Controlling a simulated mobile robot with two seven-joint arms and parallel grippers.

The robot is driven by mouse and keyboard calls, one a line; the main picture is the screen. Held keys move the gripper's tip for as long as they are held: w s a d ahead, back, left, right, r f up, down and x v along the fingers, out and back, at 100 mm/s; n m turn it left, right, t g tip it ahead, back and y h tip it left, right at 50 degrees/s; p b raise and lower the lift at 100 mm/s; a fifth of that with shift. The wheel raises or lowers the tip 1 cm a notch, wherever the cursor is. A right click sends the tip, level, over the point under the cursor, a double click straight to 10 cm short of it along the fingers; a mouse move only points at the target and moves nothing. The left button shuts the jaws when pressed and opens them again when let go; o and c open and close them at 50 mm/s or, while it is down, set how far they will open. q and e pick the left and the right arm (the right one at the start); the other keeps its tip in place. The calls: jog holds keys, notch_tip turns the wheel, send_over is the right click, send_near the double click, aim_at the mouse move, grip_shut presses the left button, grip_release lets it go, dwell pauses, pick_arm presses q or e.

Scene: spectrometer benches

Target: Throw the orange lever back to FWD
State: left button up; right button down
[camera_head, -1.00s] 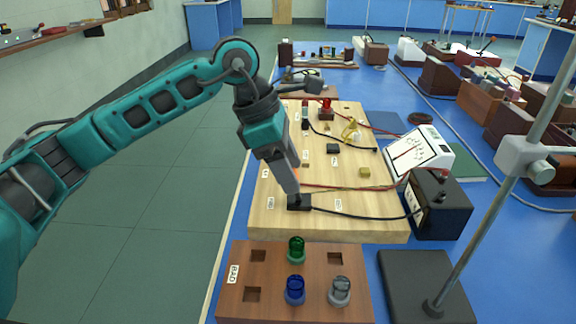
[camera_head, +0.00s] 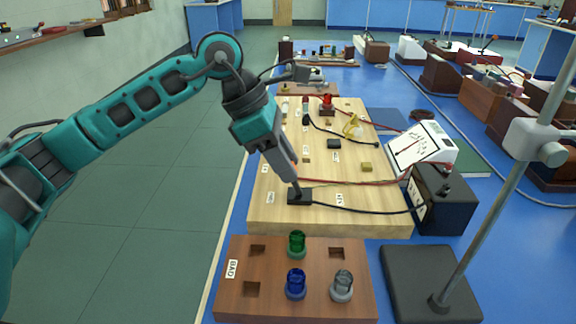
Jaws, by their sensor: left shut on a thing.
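A black switch block (camera_head: 302,197) lies near the front edge of the light wooden board (camera_head: 375,222). A small label sits on each side of it; I cannot read them surely. My left gripper (camera_head: 296,187) comes down from the upper left, tilted, with its fingertips right at the top of the block. It is shut on the orange lever, which its fingers almost wholly hide; only a tiny orange-red bit may show beside them. The lever's exact angle cannot be seen. My right gripper is not in view.
A brown rack (camera_head: 320,255) with green, blue and grey lamps stands in front. Red and black wires cross the board. A yellow part (camera_head: 353,127) stands farther back.

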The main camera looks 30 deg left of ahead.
pick_arm(q)
jog(key=shift+s+a+f+h+b, duration=0.1)
jog(key=shift+a+f+h+b, duration=0.15)
jog(key=shift+b, duration=0.2)
jog(key=shift+r, duration=0.1)
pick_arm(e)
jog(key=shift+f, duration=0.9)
pick_arm(q)
jog(key=o, duration=1.1)
jog(key=shift+c, duration=0.2)
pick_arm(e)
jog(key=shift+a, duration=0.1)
pick_arm(q)
jog(key=p+v, duration=0.2)
jog(key=v, duration=1.1)
jog(key=shift+s+p, duration=0.2)
jog(key=shift+p, duration=0.15)
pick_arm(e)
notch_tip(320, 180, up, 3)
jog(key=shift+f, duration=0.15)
